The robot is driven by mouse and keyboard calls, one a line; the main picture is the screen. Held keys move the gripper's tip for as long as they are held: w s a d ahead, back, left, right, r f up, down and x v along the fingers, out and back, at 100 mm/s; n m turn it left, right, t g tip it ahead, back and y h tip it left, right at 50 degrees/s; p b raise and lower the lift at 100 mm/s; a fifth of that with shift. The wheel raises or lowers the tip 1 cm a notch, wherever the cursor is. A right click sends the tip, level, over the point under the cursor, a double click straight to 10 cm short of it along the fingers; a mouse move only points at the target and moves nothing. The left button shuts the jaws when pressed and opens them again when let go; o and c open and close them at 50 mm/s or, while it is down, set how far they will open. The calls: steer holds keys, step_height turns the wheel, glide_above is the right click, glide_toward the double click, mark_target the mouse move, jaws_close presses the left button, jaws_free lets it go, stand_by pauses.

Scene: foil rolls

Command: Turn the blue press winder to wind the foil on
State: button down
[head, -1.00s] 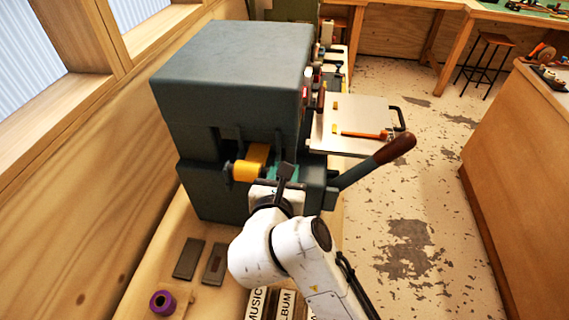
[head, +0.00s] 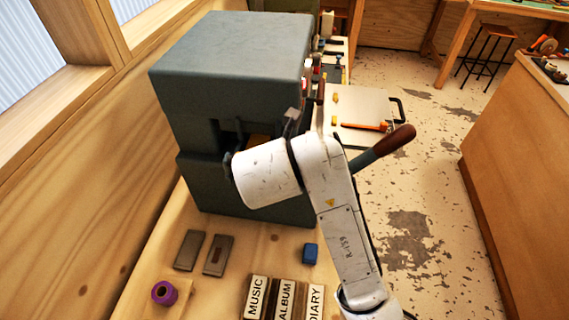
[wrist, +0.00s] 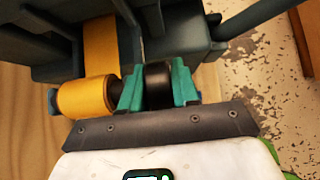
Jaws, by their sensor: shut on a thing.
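The blue-grey press (head: 230,60) stands on the bench; part of it also shows in the wrist view (wrist: 175,35). A gold foil roll (wrist: 88,97) sits on a dark spindle at its front, with a gold strip running up into the press. The black round winder knob (wrist: 158,84) is at the right end of the spindle. My gripper (wrist: 158,76) has its teal fingers on both sides of this knob and is shut on it. In the head view my arm hides the gripper, the knob and most of the roll. A blue end piece (head: 228,166) shows left of my wrist.
A lever with a brown handle (head: 398,140) juts out to the right of my arm. On the bench lie two grey plates (head: 218,255), a purple roll (head: 164,293), a small blue block (head: 310,253) and labelled blocks (head: 286,296). A pale plate (head: 360,105) lies behind the lever.

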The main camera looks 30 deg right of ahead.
stand_by(0.3)
steer(key=c, duration=0.9)
jaws_free()
steer(key=v, duration=1)
steer(key=shift+a+r+b, duration=0.15)
steer(key=shift+r+b, duration=0.1)
steer(key=shift+b, duration=0.1)
steer(key=shift+s, duration=0.1)
